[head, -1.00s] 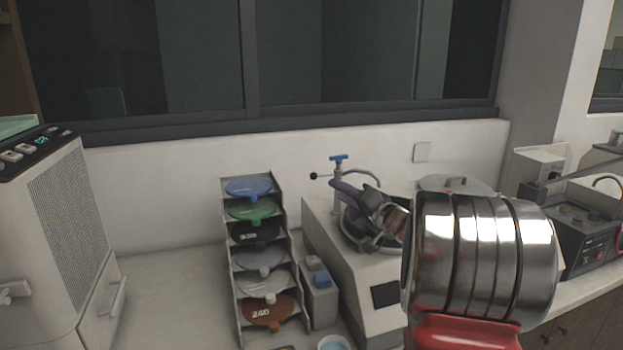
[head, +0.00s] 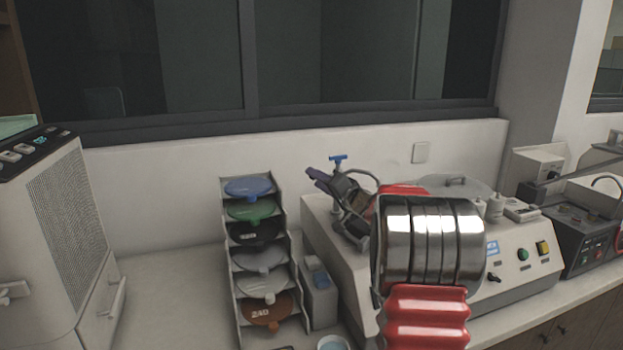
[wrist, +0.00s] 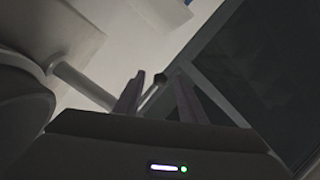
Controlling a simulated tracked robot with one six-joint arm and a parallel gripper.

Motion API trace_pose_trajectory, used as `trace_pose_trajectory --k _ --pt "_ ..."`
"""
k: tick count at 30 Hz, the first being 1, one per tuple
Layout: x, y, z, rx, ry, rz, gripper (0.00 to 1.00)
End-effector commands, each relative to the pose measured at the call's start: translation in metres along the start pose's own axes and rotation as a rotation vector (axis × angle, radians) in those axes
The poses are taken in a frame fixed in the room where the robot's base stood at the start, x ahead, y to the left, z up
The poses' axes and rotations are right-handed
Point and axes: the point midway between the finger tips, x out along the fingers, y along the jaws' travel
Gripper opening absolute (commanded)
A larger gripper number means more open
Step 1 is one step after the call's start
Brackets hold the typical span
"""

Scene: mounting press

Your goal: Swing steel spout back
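The steel spout (head: 366,175) is a thin curved tube. It arches right from an upright post with a blue handle (head: 338,159) at the back of the polishing machine. My gripper (head: 319,176) is at the left of the post, its purple-grey fingers pointing up and left. In the wrist view my gripper (wrist: 158,97) is open, its two fingers apart. A thin rod with a dark knob (wrist: 160,78) shows between the fingers; contact cannot be told. In the head view my gripper covers the place of that knob, and my arm hides part of the machine.
The machine's front panel (head: 520,262) has green and yellow buttons. A rack (head: 237,285) of coloured discs stands left of it, with a small grey box (head: 319,300) between. The wall and window are close behind.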

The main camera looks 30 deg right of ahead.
Motion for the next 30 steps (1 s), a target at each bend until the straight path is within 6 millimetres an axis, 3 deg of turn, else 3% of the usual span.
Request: trace_pose_trajectory --k 7,18,30 --pt "0.026 0.0 0.0 0.001 -0.001 0.0 0.37" --pt "0.03 0.0 0.001 0.001 0.0 0.0 0.36" --pt "0.03 0.0 0.001 0.001 -0.001 0.0 0.08"
